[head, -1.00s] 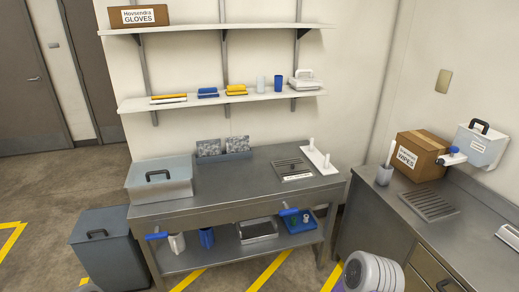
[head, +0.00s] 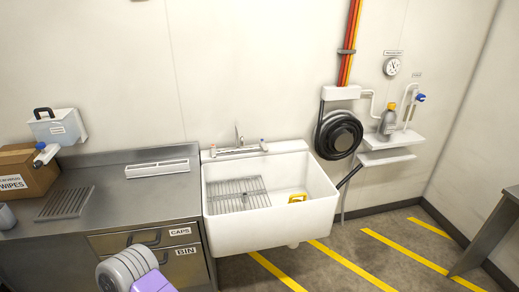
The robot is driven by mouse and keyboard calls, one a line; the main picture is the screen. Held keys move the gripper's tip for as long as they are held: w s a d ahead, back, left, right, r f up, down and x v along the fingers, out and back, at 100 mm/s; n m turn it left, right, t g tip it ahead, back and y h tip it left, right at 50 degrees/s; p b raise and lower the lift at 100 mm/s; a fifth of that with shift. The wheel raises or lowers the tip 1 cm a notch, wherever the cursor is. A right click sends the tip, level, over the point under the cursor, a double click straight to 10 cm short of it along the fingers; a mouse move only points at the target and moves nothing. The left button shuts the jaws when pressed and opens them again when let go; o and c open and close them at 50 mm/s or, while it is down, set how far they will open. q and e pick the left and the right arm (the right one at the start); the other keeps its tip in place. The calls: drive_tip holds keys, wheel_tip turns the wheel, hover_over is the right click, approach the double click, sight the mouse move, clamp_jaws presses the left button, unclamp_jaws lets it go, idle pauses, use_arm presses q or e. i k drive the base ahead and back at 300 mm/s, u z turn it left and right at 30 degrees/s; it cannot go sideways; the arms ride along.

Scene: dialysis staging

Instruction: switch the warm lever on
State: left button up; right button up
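A white sink (head: 222,219) stands against the wall in the middle of the head view. A thin grey tap (head: 239,137) rises from its back ledge, with small fittings at the left (head: 213,151) and right (head: 263,144) ends of that ledge. They are too small to tell which is warm or how they are set. A blue-handled valve (head: 420,97) sits on a white wall pipe at the right, under a small unreadable label. Neither of my grippers is in view; only a grey and purple part of my arm shows at the bottom left.
A steel counter (head: 120,205) with CAPS and BIN drawers (head: 150,236) adjoins the sink's left side. It bears a WIPES box (head: 25,180). A wire rack (head: 237,192) and yellow item (head: 297,198) lie in the sink. A black hose reel (head: 338,135) hangs right; the striped floor is open.

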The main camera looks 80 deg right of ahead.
sight(213, 148)
drive_tip(key=z, duration=2.2)
drive_tip(key=k, duration=0.7)
drive_tip(key=z, duration=0.25)
drive_tip(key=i, duration=0.35)
drive_tip(key=z, duration=0.8)
drive_tip(key=i, duration=1.7)
drive_tip(key=u, duration=1.05)
drive_tip(key=i, duration=0.25)
drive_tip(key=u, duration=0.1)
